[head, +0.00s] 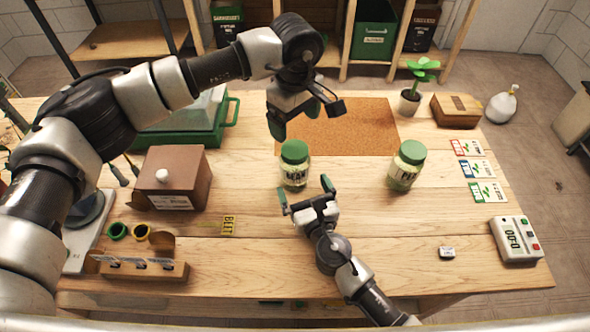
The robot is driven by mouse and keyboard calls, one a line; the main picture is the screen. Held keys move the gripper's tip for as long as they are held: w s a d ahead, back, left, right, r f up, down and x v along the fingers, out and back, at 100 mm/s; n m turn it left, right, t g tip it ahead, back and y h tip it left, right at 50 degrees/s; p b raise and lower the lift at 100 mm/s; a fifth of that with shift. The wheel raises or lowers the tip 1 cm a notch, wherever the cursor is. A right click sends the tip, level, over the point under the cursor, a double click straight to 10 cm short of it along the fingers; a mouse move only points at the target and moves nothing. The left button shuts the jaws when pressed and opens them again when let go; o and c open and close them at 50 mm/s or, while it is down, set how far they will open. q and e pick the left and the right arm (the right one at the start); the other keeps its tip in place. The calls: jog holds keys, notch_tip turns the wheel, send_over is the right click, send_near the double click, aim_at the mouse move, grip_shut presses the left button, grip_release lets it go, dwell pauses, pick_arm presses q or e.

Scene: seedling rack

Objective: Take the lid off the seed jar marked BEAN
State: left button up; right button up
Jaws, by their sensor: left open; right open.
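Two glass jars with green lids stand upright on the wooden table. The middle jar (294,174) has its green lid (294,151) on; its label is small and partly legible, perhaps BEAN. The right jar (404,175) also has its green lid (412,151) on; I cannot read its label surely. My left gripper (303,116) is open and empty, above and behind the middle jar, apart from its lid. My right gripper (304,191) is open and empty, just in front of the middle jar, its fingers pointing toward it. I cannot tell whether it touches the glass.
A cork mat (360,130) lies behind the jars. A brown box (172,180) and a green tray (180,125) stand left. A potted plant (410,100), seed packets (482,170) and a timer (515,240) are right. The table between the jars is clear.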

aim_at(295, 149)
pick_arm(q)
jog(key=shift+w+a+f, duration=0.1)
jog(key=shift+w, duration=0.05)
pick_arm(e)
jog(key=x, duration=0.5)
jog(key=shift+w+a, duration=0.15)
jog(key=shift+w, duration=0.25)
jog(key=shift+c, duration=0.2)
jog(key=c, duration=1.7)
pick_arm(q)
jog(key=m, duration=0.8)
jog(key=shift+m, duration=0.4)
jog(key=shift+f, duration=3.95)
jog(key=shift+c, duration=0.4)
